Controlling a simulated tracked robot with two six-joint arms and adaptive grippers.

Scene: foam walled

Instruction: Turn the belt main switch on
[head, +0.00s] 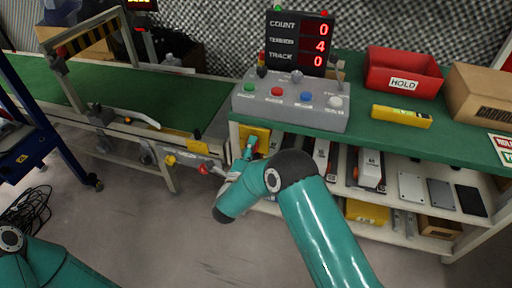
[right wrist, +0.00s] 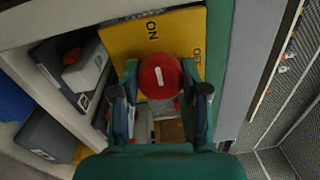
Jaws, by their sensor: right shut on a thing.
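The belt main switch is a round red knob (right wrist: 160,76) with a short white line, on a yellow plate (right wrist: 122,40) marked ON and OFF. In the right wrist view the white line runs up the picture, roughly toward the ON mark; OFF is at the upper right. My right gripper (right wrist: 160,88) is shut on the knob, with a finger on each side. In the head view the yellow plate (head: 262,134) is under the bench edge, partly hidden by my right gripper (head: 249,150). My left gripper is out of view.
A grey button box (head: 290,112) and a counter display (head: 299,42) stand on the green bench. A red HOLD bin (head: 403,70) and a cardboard box (head: 484,95) are at the right. The green conveyor belt (head: 90,85) is at the left. Lower shelves hold several items.

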